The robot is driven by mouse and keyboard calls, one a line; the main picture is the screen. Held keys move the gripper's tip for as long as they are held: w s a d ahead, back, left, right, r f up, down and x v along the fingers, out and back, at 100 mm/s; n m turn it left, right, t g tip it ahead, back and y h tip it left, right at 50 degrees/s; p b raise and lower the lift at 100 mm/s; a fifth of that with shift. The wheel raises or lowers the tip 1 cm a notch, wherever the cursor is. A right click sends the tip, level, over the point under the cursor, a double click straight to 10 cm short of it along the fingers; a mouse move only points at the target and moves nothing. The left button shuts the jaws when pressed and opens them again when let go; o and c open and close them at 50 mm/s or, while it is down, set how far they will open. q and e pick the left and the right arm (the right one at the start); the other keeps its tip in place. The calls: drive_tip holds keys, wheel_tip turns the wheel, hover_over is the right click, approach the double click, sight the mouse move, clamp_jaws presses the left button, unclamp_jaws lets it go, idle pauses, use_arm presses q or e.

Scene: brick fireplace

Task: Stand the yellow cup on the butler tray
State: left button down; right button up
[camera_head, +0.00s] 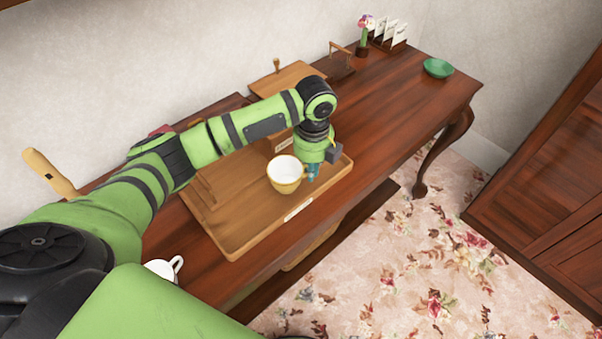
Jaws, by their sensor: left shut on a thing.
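The yellow cup (285,180), with a white inside, is upright over the right part of the wooden butler tray (236,225). I cannot tell whether its base touches the tray. My left gripper (312,172) points down at the cup's right side and is shut on it. The fingertips are partly hidden by the cup and the wrist. My left arm crosses above the tray and hides part of its back edge. My right gripper is not in view.
A white cup (165,268) stands at the table's near left, partly hidden by my arm. A green bowl (438,68), a flower in a pot (363,48) and a letter rack (389,38) stand toward the far end. The table (405,105) has bare room right of the tray.

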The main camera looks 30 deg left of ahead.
sight(304, 186)
use_arm(q)
drive_tip(key=shift+w+a+f, duration=0.1)
drive_tip(key=shift+a+f, duration=0.2)
drive_tip(key=shift+a, duration=0.2)
drive_tip(key=shift+a+f, duration=0.25)
drive_tip(key=shift+a, duration=0.25)
drive_tip(key=shift+f, duration=0.25)
drive_tip(key=shift+f+p, duration=0.45)
drive_tip(key=shift+f, duration=1.4)
drive_tip(key=shift+f, duration=0.15)
drive_tip(key=c, duration=1.4)
unclamp_jaws()
drive_tip(key=shift+o, duration=0.2)
wheel_tip(304, 186, up, 12)
drive_tip(key=shift+r+b, duration=0.2)
drive_tip(key=shift+b, duration=0.25)
